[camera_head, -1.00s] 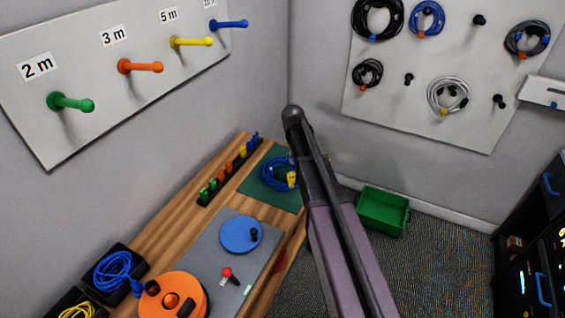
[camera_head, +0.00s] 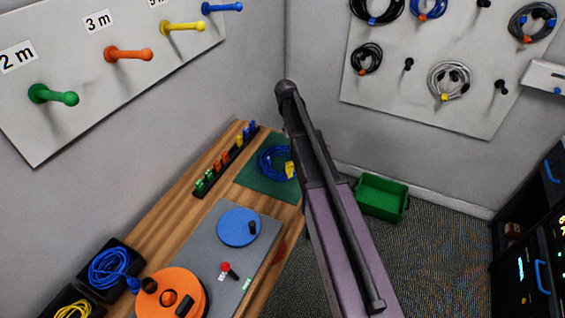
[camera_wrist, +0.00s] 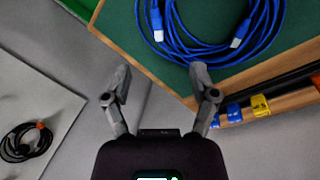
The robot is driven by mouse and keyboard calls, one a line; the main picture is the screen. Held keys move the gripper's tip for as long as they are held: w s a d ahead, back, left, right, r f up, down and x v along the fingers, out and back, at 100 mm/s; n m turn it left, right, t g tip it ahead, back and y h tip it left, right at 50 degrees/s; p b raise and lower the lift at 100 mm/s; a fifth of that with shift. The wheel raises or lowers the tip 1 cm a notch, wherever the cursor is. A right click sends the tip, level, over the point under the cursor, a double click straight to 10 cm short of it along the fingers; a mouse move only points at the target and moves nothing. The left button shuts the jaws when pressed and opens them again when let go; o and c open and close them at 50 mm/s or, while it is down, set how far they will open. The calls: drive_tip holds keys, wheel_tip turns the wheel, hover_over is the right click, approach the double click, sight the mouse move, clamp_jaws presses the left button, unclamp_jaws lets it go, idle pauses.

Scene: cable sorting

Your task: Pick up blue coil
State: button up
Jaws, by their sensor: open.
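A blue coil (camera_head: 270,163) lies on a green mat (camera_head: 256,184) at the far end of the wooden bench. My arm partly covers its right side, and a yellow piece shows there. In the wrist view the coil (camera_wrist: 190,52), with two pale plugs, lies on the mat (camera_wrist: 128,24) at the top. My gripper (camera_wrist: 160,80) is open and empty, with its fingers just below the coil in the picture and apart from it. The head view hides the gripper's fingers. Another blue coil (camera_head: 108,267) lies in a black bin at the lower left.
The bench also holds an orange reel (camera_head: 170,292), a blue disc (camera_head: 238,227) and a rack of coloured clips (camera_head: 224,162). A green crate (camera_head: 382,197) stands on the floor. Coils hang on the wall board (camera_head: 425,100). Coloured pegs jut from the left board.

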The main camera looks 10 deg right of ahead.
drive_tip(key=shift+w+d+f+b, duration=0.1)
drive_tip(key=shift+d+f+b, duration=0.15)
drive_tip(key=shift+f+b, duration=1)
drive_tip(key=shift+d+f+b, duration=0.25)
drive_tip(key=shift+f+b, duration=0.95)
drive_tip(key=shift+f, duration=0.15)
drive_tip(key=shift+w+d+f+b, duration=0.1)
drive_tip(key=shift+d+f+b, duration=0.15)
drive_tip(key=shift+f+b, duration=1)
drive_tip(key=shift+s+f, duration=0.1)
drive_tip(key=shift+f, duration=0.05)
drive_tip(key=shift+d+f+b, duration=0.2)
drive_tip(key=shift+f+b, duration=1.05)
drive_tip(key=shift+b, duration=0.05)
drive_tip(key=shift+d+f+b, duration=0.2)
drive_tip(key=shift+f+b, duration=1)
drive_tip(key=shift+b, duration=0.05)
clamp_jaws()
